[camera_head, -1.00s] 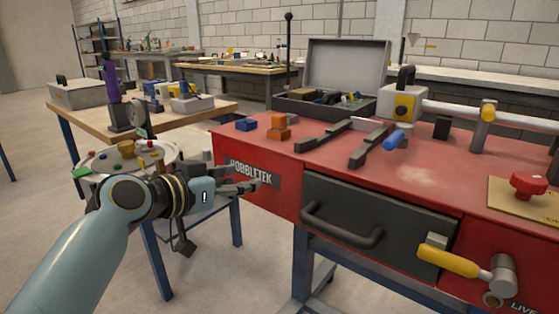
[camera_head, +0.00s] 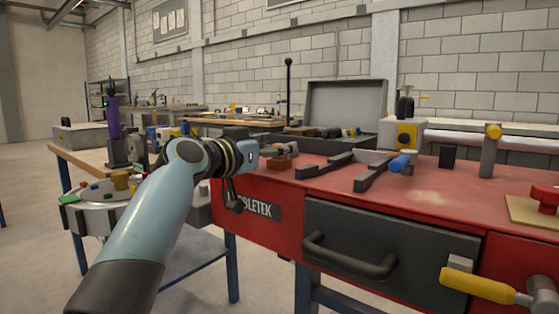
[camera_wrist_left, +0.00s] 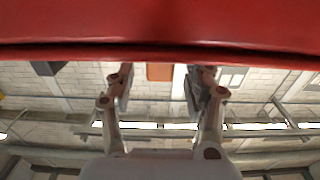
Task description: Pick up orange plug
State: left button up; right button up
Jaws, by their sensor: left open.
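The orange plug (camera_head: 279,165) sits on the red bench top near its left end, partly hidden behind my left gripper in the head view. In the left wrist view the orange plug (camera_wrist_left: 159,72) shows at the bench edge, between the two fingers. My left gripper (camera_head: 284,149) is open and empty, with its fingers pointing right at about the plug's height. In the left wrist view the open gripper (camera_wrist_left: 161,88) has a finger on each side of the plug. I cannot tell whether either finger touches it. My right gripper is not in view.
The red bench (camera_head: 440,190) has a drawer with a dark handle (camera_head: 345,262). Dark bars (camera_head: 350,168) lie right of the plug, near a blue-ended tool (camera_head: 399,163). An open grey case (camera_head: 347,105) stands behind. A dark block (camera_wrist_left: 47,68) shows in the wrist view.

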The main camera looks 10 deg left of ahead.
pick_arm(q)
jog(key=shift+x, duration=0.85)
grip_shut()
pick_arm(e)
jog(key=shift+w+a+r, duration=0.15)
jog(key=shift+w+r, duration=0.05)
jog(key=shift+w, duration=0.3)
pick_arm(q)
jog(key=shift+r, duration=0.15)
notch_tip(320, 180, up, 3)
jog(key=shift+f+p, duration=0.2)
jog(key=shift+p, duration=0.3)
notch_tip(320, 180, up, 7)
jog(key=shift+r+p, duration=0.15)
jog(key=shift+p, duration=1.1)
jog(key=shift+r+p, duration=0.6)
jog(key=shift+r, duration=0.2)
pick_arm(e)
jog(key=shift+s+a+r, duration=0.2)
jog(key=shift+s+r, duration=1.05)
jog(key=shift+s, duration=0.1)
